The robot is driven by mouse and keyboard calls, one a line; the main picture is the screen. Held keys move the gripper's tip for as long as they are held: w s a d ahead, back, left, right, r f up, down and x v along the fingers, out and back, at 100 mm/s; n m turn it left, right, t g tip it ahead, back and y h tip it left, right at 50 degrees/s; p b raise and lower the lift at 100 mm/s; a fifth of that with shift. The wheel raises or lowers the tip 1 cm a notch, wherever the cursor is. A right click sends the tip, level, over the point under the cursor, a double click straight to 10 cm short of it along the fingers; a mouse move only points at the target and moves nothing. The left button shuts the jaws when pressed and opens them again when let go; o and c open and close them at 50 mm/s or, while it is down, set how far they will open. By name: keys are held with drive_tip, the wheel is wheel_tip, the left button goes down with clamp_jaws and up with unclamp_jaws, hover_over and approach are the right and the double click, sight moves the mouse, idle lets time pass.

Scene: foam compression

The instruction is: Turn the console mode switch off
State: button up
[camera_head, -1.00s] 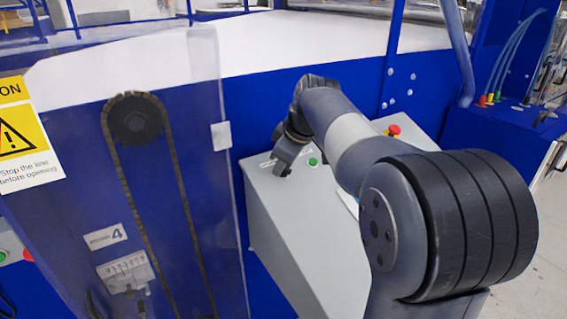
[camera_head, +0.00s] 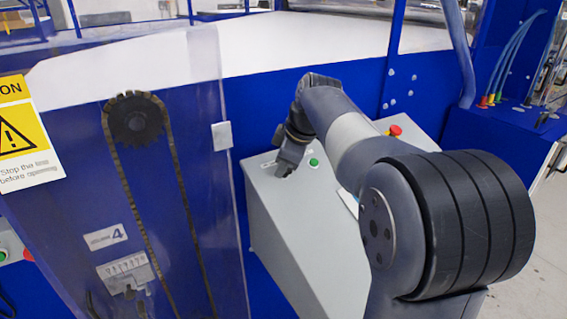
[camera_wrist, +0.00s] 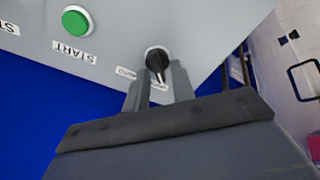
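The mode switch is a black round knob (camera_wrist: 157,58) on the sloped top of a grey console (camera_head: 285,215). In the head view my gripper hides the knob.
A green START button (camera_wrist: 77,20) sits beside the switch on the console top. A red emergency button (camera_head: 395,130) is farther right, behind my arm. A clear guard panel with a chain drive (camera_head: 135,118) stands left of the console. Blue machine frames lie behind.

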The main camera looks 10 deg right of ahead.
drive_tip(key=shift+o, duration=0.6)
drive_tip(key=shift+r, duration=0.1)
drive_tip(key=v, duration=1)
drive_tip(key=shift+s+r+b, duration=0.2)
drive_tip(key=shift+r+b, duration=0.1)
drive_tip(key=shift+r, duration=0.05)
drive_tip(key=x, duration=1.1)
drive_tip(key=shift+d+p, duration=0.1)
drive_tip(key=shift+p, duration=0.2)
